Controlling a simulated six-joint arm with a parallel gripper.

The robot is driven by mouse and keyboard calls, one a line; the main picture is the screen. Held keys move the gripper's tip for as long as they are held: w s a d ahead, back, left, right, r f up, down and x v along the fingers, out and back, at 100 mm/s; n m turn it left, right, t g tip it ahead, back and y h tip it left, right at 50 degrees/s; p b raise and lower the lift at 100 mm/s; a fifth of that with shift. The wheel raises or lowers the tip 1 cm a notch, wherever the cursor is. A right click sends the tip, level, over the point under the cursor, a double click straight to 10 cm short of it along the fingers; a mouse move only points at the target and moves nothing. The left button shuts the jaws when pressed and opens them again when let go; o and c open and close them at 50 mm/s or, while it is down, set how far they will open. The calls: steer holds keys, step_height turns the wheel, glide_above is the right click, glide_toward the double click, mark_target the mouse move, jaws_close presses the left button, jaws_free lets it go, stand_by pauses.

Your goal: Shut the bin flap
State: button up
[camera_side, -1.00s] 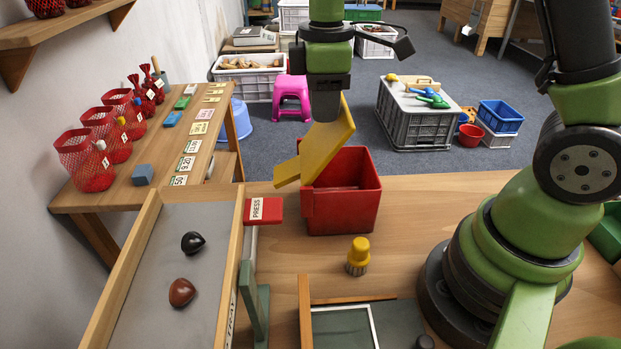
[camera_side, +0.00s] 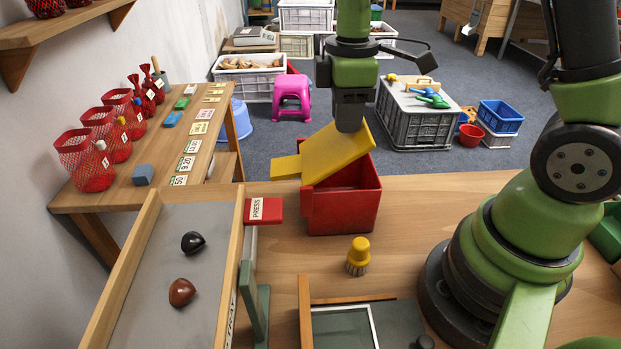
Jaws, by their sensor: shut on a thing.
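The red bin (camera_side: 342,212) stands on the wooden bench, its mouth partly uncovered. Its yellow flap (camera_side: 335,156) is tilted over the mouth, with the right edge raised and a tab sticking out at the left. My gripper (camera_side: 349,128) points down at the flap's upper right part and is shut on it. The fingertips are dark and small here, so the exact grip on the flap is hard to see.
A red PRESS block (camera_side: 263,211) is left of the bin, beside a wooden-sided tray (camera_side: 230,270) holding a black and a brown chestnut (camera_side: 181,292). A yellow-handled brush (camera_side: 358,256) stands in front of the bin.

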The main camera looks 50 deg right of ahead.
mark_target(362, 127)
steer(key=shift+s+d+f, duration=0.3)
steer(key=shift+s+d+f, duration=0.3)
steer(key=shift+f, duration=0.2)
steer(key=shift+s+d+f, duration=0.25)
steer(key=shift+f, duration=0.2)
steer(key=shift+s+d+f, duration=0.25)
steer(key=shift+f, duration=0.3)
steer(key=shift+s+d+f, duration=0.2)
steer(key=shift+f, duration=0.3)
steer(key=shift+s+d+f, duration=0.15)
steer(key=shift+f, duration=0.4)
steer(key=shift+s+d+f, duration=0.1)
steer(key=shift+f, duration=0.4)
